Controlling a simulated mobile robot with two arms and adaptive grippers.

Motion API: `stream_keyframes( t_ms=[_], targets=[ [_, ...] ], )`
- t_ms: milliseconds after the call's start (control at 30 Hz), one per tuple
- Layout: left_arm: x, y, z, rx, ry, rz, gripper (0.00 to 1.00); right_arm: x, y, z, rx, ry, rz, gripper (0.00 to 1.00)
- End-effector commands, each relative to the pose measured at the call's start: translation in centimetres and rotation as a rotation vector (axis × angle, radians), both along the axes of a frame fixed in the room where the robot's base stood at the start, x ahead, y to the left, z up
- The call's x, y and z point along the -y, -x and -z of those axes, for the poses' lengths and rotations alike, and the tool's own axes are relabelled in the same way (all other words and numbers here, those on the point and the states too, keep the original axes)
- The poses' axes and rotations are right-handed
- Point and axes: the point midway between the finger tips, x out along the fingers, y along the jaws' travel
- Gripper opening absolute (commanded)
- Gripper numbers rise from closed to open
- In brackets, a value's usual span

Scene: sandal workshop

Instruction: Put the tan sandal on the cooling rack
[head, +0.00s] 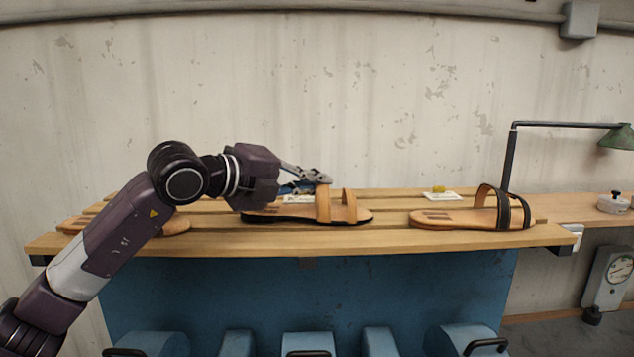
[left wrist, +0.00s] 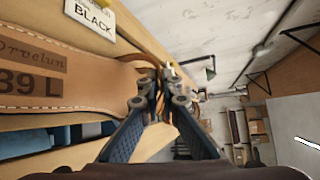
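The tan sandal (head: 350,213), with two tan straps and a dark underside, is in the middle of the slatted wooden rack (head: 290,242) in the head view. My left gripper (head: 322,177) reaches in from the left at the top of its front strap. In the left wrist view the fingertips (left wrist: 164,88) are close together at the brown strap (left wrist: 143,48), apparently pinching it. The insole (left wrist: 75,82) reads "39 L". Whether the sole touches the slats is hard to tell. My right gripper is not in view.
A sandal with black straps (head: 452,219) lies to the right. Another sandal (head: 177,226) at the left is partly hidden by my arm. A card (left wrist: 93,18) reading "BLACK" stands behind the tan sandal. A lamp (head: 617,137) and gauge (head: 618,270) are at the far right.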

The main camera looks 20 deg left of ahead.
Motion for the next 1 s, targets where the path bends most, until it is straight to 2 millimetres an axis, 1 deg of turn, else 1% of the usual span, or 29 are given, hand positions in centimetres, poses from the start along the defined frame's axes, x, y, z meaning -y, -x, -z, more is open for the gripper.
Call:
stream_keyframes(
  t_ms=[100,133,200,267,300,533,667,700,767,1000],
  targets=[
    [0.0,0.0,0.2,0.004,0.001,0.000,0.00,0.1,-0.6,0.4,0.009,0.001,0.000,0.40],
    [0.0,0.0,0.3,0.001,0.000,0.000,0.06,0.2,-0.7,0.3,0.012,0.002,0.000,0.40],
    [0.0,0.0,0.2,0.000,0.000,0.000,0.14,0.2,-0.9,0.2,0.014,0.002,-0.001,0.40],
    [0.0,0.0,0.2,0.000,0.000,0.000,0.20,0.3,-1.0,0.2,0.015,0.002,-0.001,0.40],
    [0.0,0.0,0.2,0.000,0.000,0.000,0.22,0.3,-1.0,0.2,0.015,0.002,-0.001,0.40],
    [0.0,0.0,0.2,0.000,0.000,0.000,0.22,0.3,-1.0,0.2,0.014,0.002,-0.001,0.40],
    [-0.1,0.1,-0.2,0.000,0.000,-0.001,0.22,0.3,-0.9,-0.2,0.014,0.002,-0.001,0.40],
    [-0.4,0.5,0.0,0.002,-0.001,-0.002,0.22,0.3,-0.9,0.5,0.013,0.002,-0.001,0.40],
    [-0.8,1.4,-0.2,0.003,0.001,-0.003,0.22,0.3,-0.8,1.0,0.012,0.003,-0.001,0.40],
    [-2.9,6.0,-1.4,0.004,-0.001,-0.004,0.22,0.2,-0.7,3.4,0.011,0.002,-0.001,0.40]
  ],
)
